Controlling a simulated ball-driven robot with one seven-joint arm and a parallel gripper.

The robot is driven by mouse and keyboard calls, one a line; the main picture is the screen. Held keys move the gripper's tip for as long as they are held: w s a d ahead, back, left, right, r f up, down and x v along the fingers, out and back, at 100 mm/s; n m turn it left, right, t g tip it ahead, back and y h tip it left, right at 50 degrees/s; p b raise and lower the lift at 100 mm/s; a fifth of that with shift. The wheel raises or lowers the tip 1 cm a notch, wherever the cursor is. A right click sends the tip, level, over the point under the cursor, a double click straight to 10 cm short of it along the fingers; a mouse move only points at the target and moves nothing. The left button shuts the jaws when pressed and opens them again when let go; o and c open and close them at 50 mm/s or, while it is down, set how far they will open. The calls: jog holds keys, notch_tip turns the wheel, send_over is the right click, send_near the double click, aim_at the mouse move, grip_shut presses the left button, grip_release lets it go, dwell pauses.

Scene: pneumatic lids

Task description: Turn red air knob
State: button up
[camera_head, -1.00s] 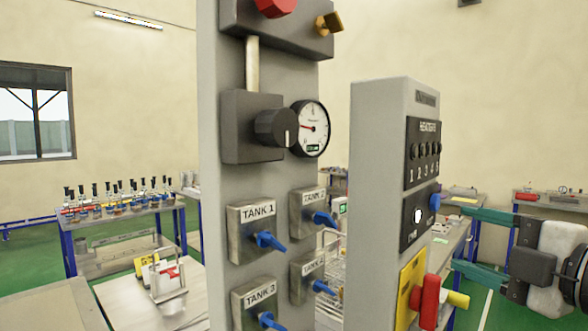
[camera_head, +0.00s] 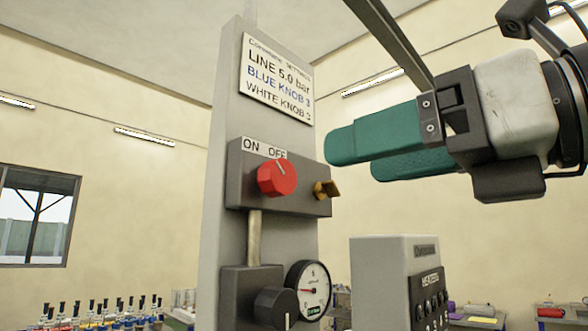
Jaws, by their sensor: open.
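The red air knob (camera_head: 277,178) sits on a dark grey box (camera_head: 240,200) on the tall grey panel, under a white label reading ON and OFF (camera_head: 264,148). Its white pointer mark tilts up and slightly left, near the OFF side of the label. My gripper (camera_head: 348,158), with two green fingers, comes in from the upper right. It is open and empty, to the right of the red knob and apart from it. Its fingers overlap in this view, so the gap between them shows only partly.
A brass fitting (camera_head: 326,190) sticks out right of the knob. A settings sign (camera_head: 277,78) hangs above. A black knob (camera_head: 276,306) and a pressure gauge (camera_head: 309,290) are below. A shorter grey cabinet (camera_head: 380,280) stands at lower right.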

aim_at(285, 177)
jog(key=p+x, duration=0.2)
jog(key=x, duration=0.8)
jog(key=c, duration=1.1)
